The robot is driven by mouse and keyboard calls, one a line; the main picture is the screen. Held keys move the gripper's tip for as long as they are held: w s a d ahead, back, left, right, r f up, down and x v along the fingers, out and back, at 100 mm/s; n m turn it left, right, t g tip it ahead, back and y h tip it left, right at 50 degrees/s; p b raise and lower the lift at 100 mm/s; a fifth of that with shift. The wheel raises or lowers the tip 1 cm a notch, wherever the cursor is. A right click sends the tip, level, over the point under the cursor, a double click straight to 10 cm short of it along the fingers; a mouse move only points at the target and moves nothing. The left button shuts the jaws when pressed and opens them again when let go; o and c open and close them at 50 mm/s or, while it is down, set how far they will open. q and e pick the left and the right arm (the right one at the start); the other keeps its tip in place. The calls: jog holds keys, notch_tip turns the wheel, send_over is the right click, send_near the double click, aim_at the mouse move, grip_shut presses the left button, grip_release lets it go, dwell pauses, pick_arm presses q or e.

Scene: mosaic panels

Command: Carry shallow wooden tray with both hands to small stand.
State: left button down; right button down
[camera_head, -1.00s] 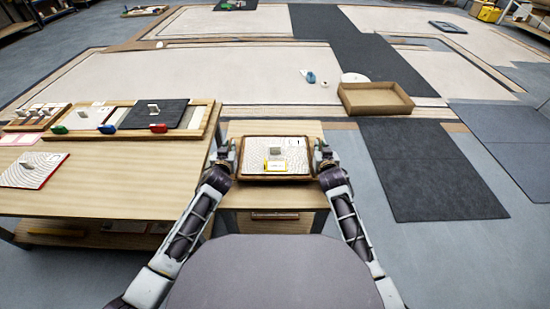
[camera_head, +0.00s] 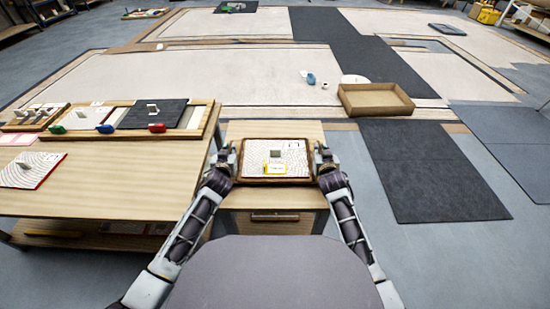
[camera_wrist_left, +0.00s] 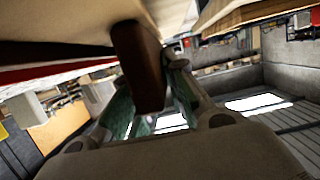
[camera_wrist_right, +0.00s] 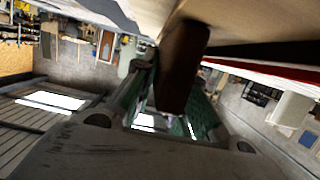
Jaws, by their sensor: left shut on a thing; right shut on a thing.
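In the left wrist view a dark brown part of the tray (camera_wrist_left: 140,65) sits between the fingers; the right wrist view shows the same on the other side (camera_wrist_right: 182,65). The small stand (camera_head: 270,132), a light wood top with a drawer, is beneath and behind the tray. Whether they touch cannot be told.
A wooden table (camera_head: 110,190) stands close at the left with a long tray (camera_head: 212,122) of panels and coloured handles, plus a loose panel (camera_head: 30,169). An empty cardboard-coloured box (camera_head: 375,99) lies beyond on the floor. Dark mats (camera_head: 425,175) cover floor at right.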

pick_arm(q)
jog(key=shift+f, duration=0.15)
pick_arm(e)
jog(key=shift+f, duration=0.15)
pick_arm(q)
jog(key=c, duration=1.4)
grip_release()
jog(key=shift+c, duration=0.2)
pick_arm(e)
jog(key=c, duration=1.4)
grip_release()
jog(key=shift+c, duration=0.2)
pick_arm(q)
jog(key=shift+s, duration=0.1)
jog(key=shift+v, duration=5.9)
pick_arm(e)
jog(key=shift+s, duration=0.15)
jog(key=shift+v, duration=5.85)
